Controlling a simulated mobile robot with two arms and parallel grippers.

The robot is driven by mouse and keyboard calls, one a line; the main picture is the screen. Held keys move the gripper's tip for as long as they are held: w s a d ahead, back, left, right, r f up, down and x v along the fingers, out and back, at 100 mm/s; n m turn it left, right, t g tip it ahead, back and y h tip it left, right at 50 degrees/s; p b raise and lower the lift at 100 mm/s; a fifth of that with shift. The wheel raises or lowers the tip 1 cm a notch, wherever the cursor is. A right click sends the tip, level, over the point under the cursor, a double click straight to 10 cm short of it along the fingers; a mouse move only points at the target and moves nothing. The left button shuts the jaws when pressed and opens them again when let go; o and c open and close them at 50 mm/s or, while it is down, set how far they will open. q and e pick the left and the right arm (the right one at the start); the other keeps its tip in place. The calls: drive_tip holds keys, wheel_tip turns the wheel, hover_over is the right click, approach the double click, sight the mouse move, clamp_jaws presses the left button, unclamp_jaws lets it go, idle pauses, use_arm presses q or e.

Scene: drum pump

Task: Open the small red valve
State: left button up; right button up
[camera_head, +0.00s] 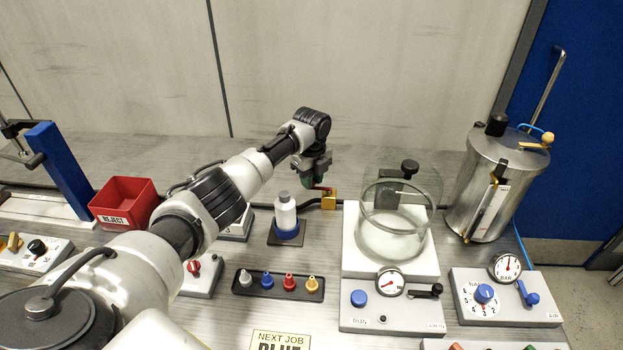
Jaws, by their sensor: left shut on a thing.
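A small brass valve body (328,202) sits on a dark pipe just right of a white bottle. Its small red handle (323,188) shows as a thin strip directly under my left gripper. My left gripper (317,184) reaches in from the left and points down at the handle. Its fingers are shut on the red handle, partly hidden by the wrist. The handle's exact angle is hard to tell. My right gripper is not in view.
The white bottle with a blue base (286,212) stands close left of the valve. A glass vessel (400,205) on a white base stands close right. A steel drum (490,190) is farther right. A red reject bin (124,201) is at left.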

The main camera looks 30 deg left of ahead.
use_arm(q)
drive_tip(key=shift+r, duration=0.15)
drive_tip(key=o, duration=0.9)
wheel_tip(320, 180, up, 11)
drive_tip(key=b, duration=0.1)
